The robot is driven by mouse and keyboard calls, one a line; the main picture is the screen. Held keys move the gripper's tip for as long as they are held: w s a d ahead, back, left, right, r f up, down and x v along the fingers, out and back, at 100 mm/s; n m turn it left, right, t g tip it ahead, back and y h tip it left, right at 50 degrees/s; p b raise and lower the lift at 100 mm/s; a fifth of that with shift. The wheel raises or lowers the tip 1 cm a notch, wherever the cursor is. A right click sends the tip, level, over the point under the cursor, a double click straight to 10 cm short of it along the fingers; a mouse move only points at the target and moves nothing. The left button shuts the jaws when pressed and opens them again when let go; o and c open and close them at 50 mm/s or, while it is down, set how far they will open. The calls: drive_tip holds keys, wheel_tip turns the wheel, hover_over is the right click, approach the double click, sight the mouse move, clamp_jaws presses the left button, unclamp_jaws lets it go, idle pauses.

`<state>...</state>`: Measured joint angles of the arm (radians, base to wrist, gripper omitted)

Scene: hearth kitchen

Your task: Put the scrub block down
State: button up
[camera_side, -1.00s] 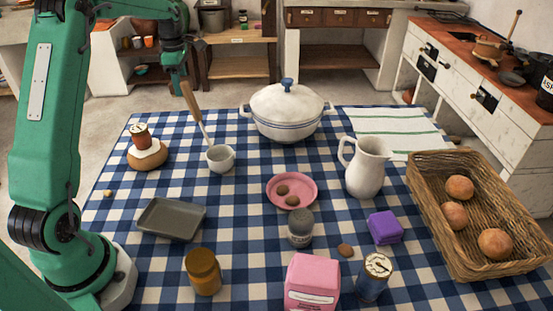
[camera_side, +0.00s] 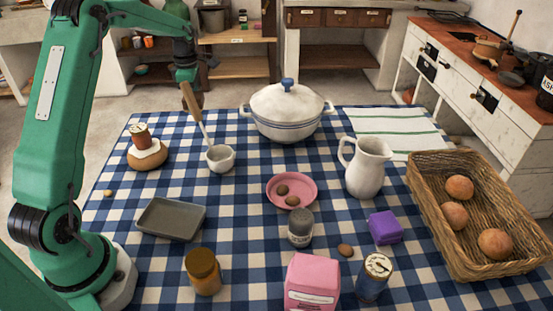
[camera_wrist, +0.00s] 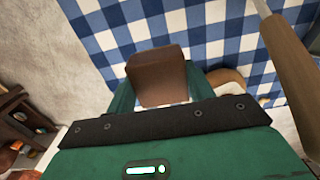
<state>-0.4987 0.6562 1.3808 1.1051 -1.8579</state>
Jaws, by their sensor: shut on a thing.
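The scrub block is a plain brown block (camera_wrist: 157,75) in the middle of the wrist view. My gripper (camera_wrist: 155,95) is shut on it. In the side view my gripper (camera_side: 188,84) is at the table's far left edge, held in the air. There the block (camera_side: 193,99) shows only as a dark brown patch, partly hidden behind a wooden handle. The fingertips are mostly hidden by the block. The wrist view shows blue-and-white checked cloth and pale floor below the block.
The wooden handle (camera_side: 190,102) rises from a white cup (camera_side: 221,159) close to my gripper. A white pot (camera_side: 287,110) stands right of the cup. Clear cloth lies around the grey tray (camera_side: 171,219).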

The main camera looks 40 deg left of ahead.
hover_over(200, 135)
wheel_tip(200, 135, down, 6)
drive_tip(key=shift+a+f, duration=0.1)
drive_tip(key=shift+f, duration=0.1)
drive_tip(key=shift+f, duration=1.85)
drive_tip(key=shift+f, duration=0.1)
drive_tip(key=o, duration=1)
wheel_tip(200, 135, up, 12)
drive_tip(key=shift+r, duration=0.15)
